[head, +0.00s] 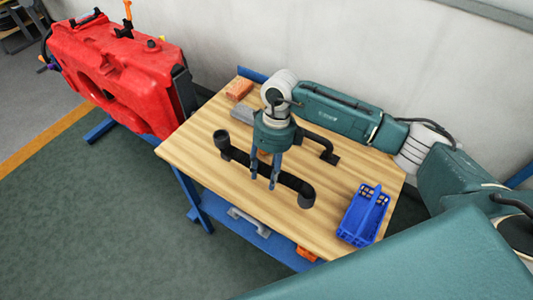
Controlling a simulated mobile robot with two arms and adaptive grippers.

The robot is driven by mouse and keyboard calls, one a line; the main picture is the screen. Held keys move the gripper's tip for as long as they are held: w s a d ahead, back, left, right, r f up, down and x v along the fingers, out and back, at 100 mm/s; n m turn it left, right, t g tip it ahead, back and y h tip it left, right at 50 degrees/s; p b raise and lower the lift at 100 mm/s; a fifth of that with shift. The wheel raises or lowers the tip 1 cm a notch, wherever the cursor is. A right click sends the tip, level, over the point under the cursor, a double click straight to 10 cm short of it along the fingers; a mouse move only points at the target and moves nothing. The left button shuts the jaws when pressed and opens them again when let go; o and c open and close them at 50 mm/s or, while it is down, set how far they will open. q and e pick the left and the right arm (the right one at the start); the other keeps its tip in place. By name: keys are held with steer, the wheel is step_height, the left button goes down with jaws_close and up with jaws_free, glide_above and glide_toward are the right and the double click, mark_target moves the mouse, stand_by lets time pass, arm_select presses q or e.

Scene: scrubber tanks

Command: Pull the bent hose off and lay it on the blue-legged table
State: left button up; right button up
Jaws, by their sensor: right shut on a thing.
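The fingers cover part of the hose. Whether the hose touches the tabletop or hangs just above it, I cannot tell. My left gripper is not in view.
An orange brick (239,90) and a grey block (243,114) lie at the far left. A blue basket (361,215) stands at the right. The tabletop's front left is clear. The lower shelf holds a grey handle (247,221).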

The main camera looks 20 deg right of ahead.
steer(key=shift+w+d+f, duration=0.1)
steer(key=shift+w, duration=0.15)
steer(key=shift+s, duration=0.15)
steer(key=shift+s+a+f+b, duration=0.25)
steer(key=shift+s+f+b, duration=0.15)
steer(key=shift+s+b, duration=0.2)
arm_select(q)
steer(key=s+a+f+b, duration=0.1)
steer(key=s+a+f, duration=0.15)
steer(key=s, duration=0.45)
arm_select(e)
steer(key=shift+x, duration=0.9)
steer(key=shift+w+d+f+b, duration=0.1)
steer(key=shift+w+f+b, duration=0.15)
steer(key=shift+f, duration=0.25)
steer(key=shift+w+d+f+b, duration=0.1)
steer(key=shift+f+b, duration=0.15)
steer(key=shift+f, duration=0.45)
steer(key=shift+s+f, duration=0.1)
steer(key=shift+f+b, duration=0.4)
steer(key=shift+b, duration=0.25)
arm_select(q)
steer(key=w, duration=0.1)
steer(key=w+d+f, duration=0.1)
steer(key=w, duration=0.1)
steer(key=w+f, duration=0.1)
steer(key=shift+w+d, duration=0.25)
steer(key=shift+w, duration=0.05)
